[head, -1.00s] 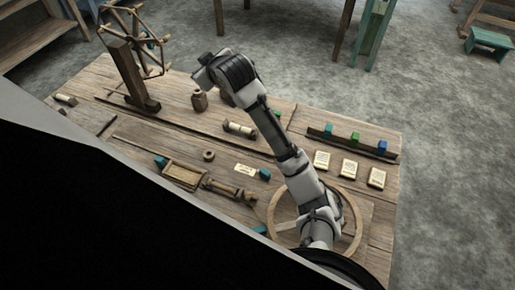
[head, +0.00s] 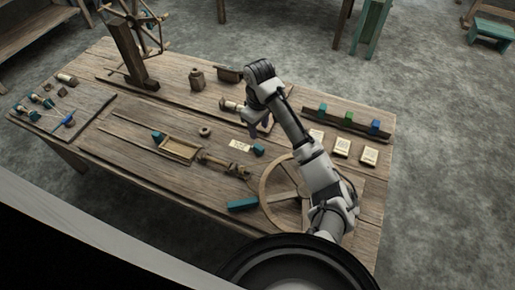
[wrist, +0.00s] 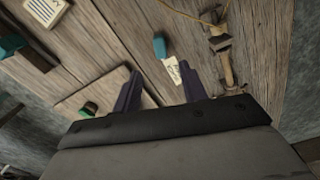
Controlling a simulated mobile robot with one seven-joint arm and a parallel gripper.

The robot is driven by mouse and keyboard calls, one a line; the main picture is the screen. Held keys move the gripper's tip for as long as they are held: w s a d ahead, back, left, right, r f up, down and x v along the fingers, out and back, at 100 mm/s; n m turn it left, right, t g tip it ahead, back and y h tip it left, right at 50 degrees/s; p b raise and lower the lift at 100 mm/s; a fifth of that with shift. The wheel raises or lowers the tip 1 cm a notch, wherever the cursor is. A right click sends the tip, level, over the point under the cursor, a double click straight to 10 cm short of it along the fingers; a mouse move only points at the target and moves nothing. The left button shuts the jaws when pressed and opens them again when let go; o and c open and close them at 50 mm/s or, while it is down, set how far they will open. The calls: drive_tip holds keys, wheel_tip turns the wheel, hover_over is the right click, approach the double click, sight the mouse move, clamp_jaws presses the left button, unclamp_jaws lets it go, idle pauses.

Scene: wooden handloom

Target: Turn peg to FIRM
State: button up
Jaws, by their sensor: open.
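A small teal piece (head: 258,150) lies beside a pale label card (head: 240,145) on the wooden table. Both show in the wrist view, the teal piece (wrist: 160,47) and the card (wrist: 173,69), ahead of my fingertips. A turned wooden bar (head: 225,166) with cord lies close by; it also shows in the wrist view (wrist: 221,48). I cannot tell for certain which part is the peg, and the card's writing is too small to read. My gripper (wrist: 161,88) is open and empty, its dark fingers apart. In the head view my gripper (head: 261,130) hangs above the table, behind the teal piece.
A wooden wheel (head: 268,193) and a teal block (head: 242,204) lie nearer the front. A rack (head: 345,121) with coloured blocks and several cards (head: 342,146) are at right. A shallow wooden tray (head: 180,149) and a ring (head: 204,131) lie left. A tall wheel stand (head: 130,55) rises at back left.

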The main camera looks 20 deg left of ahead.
wheel_tip(320, 180, down, 11)
drive_tip(key=b, duration=0.3)
clamp_jaws()
drive_tip(key=shift+r+n, duration=0.1)
drive_tip(key=shift+n, duration=0.3)
drive_tip(key=n+p, duration=0.1)
drive_tip(key=n, duration=0.1)
drive_tip(key=shift+n, duration=0.4)
drive_tip(key=shift+n+p, duration=0.75)
drive_tip(key=shift+n, duration=1.35)
